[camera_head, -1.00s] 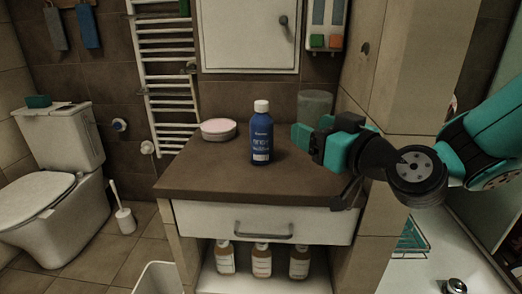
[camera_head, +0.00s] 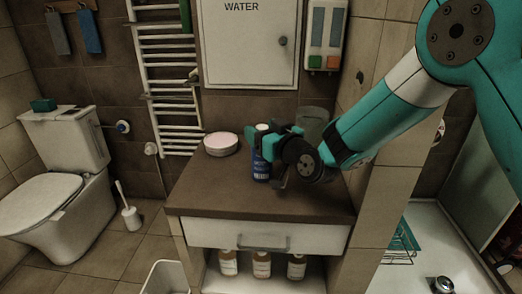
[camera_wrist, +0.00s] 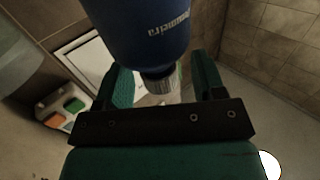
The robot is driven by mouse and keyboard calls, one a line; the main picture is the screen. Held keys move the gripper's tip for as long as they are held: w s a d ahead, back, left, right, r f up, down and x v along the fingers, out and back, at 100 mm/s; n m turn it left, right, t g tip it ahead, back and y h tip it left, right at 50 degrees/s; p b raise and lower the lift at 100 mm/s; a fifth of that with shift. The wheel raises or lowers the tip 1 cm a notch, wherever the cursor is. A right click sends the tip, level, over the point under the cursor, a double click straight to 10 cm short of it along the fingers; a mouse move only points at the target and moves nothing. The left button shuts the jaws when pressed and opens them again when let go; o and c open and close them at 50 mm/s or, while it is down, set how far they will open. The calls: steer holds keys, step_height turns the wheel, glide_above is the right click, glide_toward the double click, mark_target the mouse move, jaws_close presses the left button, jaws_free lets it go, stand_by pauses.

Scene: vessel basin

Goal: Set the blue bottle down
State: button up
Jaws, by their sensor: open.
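The blue bottle (camera_head: 261,172) with a white cap stands upright on the brown countertop (camera_head: 240,202). In the wrist view the blue bottle (camera_wrist: 150,32) is large and close, with its cap pointing down in the picture. My gripper (camera_head: 264,150) is at the bottle's upper part in the head view and hides some of it. In the wrist view my gripper (camera_wrist: 163,80) is open, with one green finger on each side of the cap. I cannot tell whether either finger touches the bottle.
A round pink-topped tin (camera_head: 221,144) sits left of the bottle, and a translucent container (camera_head: 314,124) stands behind my gripper. Several brown bottles (camera_head: 262,264) stand on the shelf below the drawer. The countertop's front is clear.

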steer(key=shift+w+a, duration=0.25)
steer(key=shift+w, duration=0.1)
steer(key=shift+c, duration=0.4)
jaws_close()
